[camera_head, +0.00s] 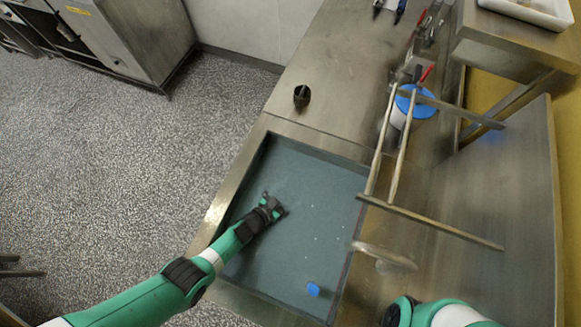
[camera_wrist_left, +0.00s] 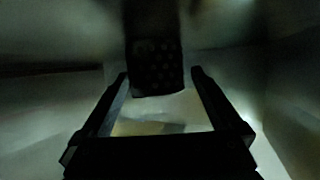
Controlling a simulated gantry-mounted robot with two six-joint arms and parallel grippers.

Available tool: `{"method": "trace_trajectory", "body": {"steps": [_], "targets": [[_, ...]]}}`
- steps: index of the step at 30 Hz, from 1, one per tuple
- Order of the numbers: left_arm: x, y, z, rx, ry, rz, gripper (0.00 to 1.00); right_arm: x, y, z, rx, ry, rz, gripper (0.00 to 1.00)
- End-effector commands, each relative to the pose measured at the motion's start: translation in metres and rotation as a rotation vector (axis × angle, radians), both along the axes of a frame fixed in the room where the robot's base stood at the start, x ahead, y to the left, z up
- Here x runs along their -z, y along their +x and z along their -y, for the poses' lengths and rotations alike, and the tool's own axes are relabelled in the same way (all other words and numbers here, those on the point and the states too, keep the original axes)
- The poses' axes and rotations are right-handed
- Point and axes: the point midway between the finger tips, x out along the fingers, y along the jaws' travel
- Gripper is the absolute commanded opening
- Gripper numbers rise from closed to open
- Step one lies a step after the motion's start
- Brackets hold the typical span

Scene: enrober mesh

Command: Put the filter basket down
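My left gripper (camera_head: 277,206) is low over the blue-green floor of the sunken steel basin (camera_head: 262,128). In the left wrist view, its two dark fingers (camera_wrist_left: 158,78) stand apart. A dark, perforated piece (camera_wrist_left: 156,68), which looks like the filter basket, shows between and beyond the fingertips. It lies closer to the left finger, with a thin gap at the right. The view is too dark to tell whether the fingers touch it. In the head view I cannot make out the basket at the gripper. My right arm (camera_head: 440,314) enters at the bottom; its gripper is out of view.
A small dark cup (camera_head: 301,97) stands on the steel counter (camera_head: 322,72) behind the basin. A blue cap (camera_head: 313,289) lies in the basin's front. A metal rack (camera_head: 430,218) and a blue-lidded tub (camera_head: 415,100) stand to the right. The basin's middle is mostly clear.

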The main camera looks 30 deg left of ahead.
Motion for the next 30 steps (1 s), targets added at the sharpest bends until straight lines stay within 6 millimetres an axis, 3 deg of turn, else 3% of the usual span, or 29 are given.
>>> {"method": "trace_trajectory", "body": {"steps": [7,11,18,30], "targets": [[-0.002,0.0,0.0,0.0,0.0,0.0,0.99,-0.002,0.0,0.0,0.0,0.0,0.0,0.0],[-0.019,0.0,0.0,0.0,0.0,0.0,0.99,-0.019,0.0,0.0,0.0,0.0,0.0,0.0],[-0.034,-0.04,-0.011,-0.002,0.001,-0.003,0.99,-0.052,0.0,0.0,0.0,0.0,0.0,0.0],[-0.033,-0.049,-0.013,0.0,0.0,0.0,0.99,-0.053,0.0,0.0,0.0,0.0,0.0,0.0]]}}
